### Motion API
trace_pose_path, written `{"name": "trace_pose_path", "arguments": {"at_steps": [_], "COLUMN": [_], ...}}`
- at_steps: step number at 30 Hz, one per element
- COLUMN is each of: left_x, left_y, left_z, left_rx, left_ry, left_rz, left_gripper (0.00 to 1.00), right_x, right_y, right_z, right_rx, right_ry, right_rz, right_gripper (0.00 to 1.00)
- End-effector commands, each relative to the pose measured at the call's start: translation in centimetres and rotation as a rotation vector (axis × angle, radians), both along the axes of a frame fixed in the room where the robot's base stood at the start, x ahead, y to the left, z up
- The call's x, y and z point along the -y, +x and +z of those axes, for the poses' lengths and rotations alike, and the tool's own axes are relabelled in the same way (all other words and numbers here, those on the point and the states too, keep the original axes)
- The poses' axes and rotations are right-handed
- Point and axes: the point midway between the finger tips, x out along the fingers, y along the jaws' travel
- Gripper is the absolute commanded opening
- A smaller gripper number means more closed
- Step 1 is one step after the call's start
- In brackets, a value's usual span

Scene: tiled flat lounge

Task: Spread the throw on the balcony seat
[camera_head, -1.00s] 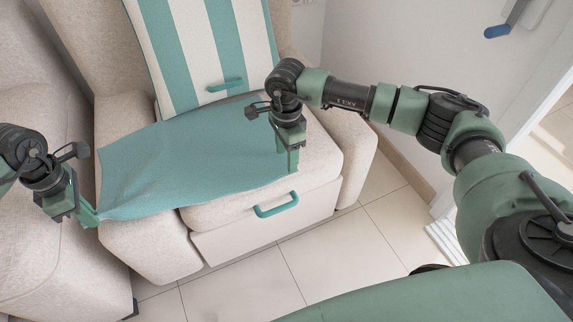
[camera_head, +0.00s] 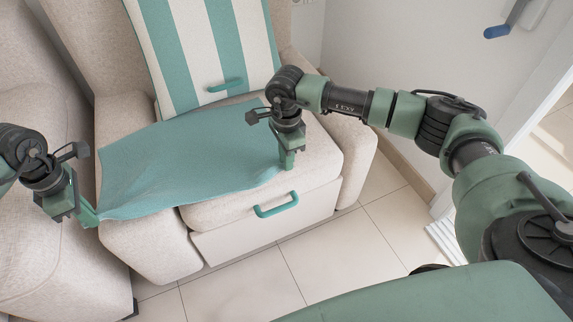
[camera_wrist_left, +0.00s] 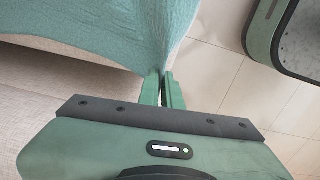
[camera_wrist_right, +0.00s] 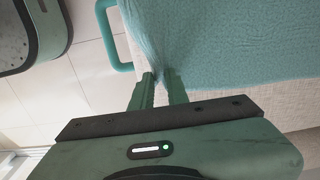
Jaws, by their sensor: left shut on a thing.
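The teal throw (camera_head: 190,155) lies across the cream seat (camera_head: 318,165), with its left part over the left armrest (camera_head: 150,243). Its near left corner is drawn out to my left gripper (camera_head: 92,216), which is shut on it beyond the armrest. The left wrist view shows the throw (camera_wrist_left: 120,30) gathered to a point at the fingertips (camera_wrist_left: 163,76). My right gripper (camera_head: 287,165) is low at the seat's front edge, by the throw's near right corner. In the right wrist view its fingers (camera_wrist_right: 162,77) stand apart, with creased throw (camera_wrist_right: 215,40) at the tips.
A striped teal and white backrest panel (camera_head: 188,50) with a teal handle (camera_head: 225,85) leans behind the seat. A teal drawer handle (camera_head: 276,205) sticks out below the front edge. The right armrest (camera_head: 345,135) is bare. Tiled floor (camera_head: 330,255) in front is clear.

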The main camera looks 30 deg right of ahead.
Motion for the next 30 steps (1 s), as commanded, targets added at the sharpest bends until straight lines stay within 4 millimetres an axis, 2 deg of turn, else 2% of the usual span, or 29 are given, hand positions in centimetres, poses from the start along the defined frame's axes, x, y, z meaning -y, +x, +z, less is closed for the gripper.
{"name": "trace_pose_path", "arguments": {"at_steps": [13,17,24,30], "left_x": [0.0,0.0,0.0,0.0], "left_y": [0.0,0.0,0.0,0.0], "left_z": [-0.1,0.0,0.0,0.0], "left_rx": [0.000,0.000,0.000,0.000], "left_ry": [0.001,0.001,0.001,0.000], "left_rz": [0.000,0.000,0.000,0.000], "left_gripper": [0.00,0.00,0.00,0.00], "right_x": [0.2,0.2,0.1,0.1], "right_y": [-0.2,-0.1,0.0,-0.1], "right_z": [-0.1,1.2,4.5,4.9], "right_rx": [-0.005,-0.002,0.000,-0.002], "right_ry": [-0.004,-0.003,-0.002,-0.003], "right_rz": [-0.001,-0.002,-0.001,-0.001], "right_gripper": [0.00,0.00,0.00,0.00]}}
